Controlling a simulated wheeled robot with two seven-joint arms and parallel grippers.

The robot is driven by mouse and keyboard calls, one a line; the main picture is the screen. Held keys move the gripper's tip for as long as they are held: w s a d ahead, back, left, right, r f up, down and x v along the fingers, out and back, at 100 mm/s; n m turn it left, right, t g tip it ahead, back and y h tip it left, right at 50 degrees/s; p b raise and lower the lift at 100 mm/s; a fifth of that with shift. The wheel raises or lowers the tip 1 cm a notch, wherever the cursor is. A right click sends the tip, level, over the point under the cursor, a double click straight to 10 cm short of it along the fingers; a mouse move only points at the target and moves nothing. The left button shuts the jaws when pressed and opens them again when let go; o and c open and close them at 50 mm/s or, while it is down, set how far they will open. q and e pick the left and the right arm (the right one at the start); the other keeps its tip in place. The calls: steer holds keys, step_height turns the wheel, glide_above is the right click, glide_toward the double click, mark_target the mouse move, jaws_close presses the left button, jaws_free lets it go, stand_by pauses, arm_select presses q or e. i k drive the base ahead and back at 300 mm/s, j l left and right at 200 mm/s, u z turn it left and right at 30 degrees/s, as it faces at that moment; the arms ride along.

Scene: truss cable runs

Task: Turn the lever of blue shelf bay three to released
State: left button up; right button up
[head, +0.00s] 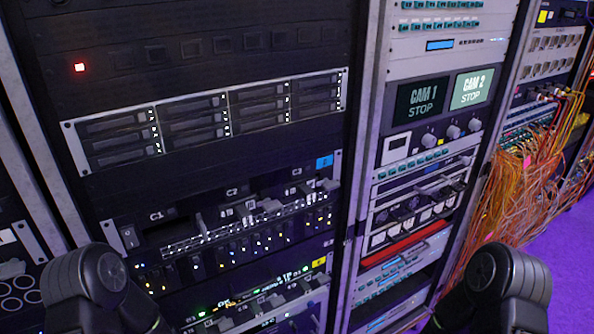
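The blue shelf, marked by a blue tag (324,161), is in the middle of the dark rack in the head view. Its bays carry the labels C1 (156,215), C2 (231,191) and C3 (296,170), from left to right. Pale lever-like parts stick out along its front, one near C3 at the right end (328,184) and one between C2 and C3 (271,205). I cannot tell for sure which belongs to bay three, or its setting. Only dark joints of my arms show at the bottom left and bottom right. Both grippers are out of view.
A silver drive unit (210,122) sits above the shelf. A rack with CAM 1 and CAM 2 screens (447,98) stands to the right. Loose orange cables (520,185) hang farther right, above purple floor (560,240).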

mark_target(328, 184)
steer(key=l+u, duration=0.2)
steer(key=l, duration=1.5)
steer(key=k+l+u, duration=0.15)
steer(key=l, duration=1.6)
steer(key=i, duration=0.1)
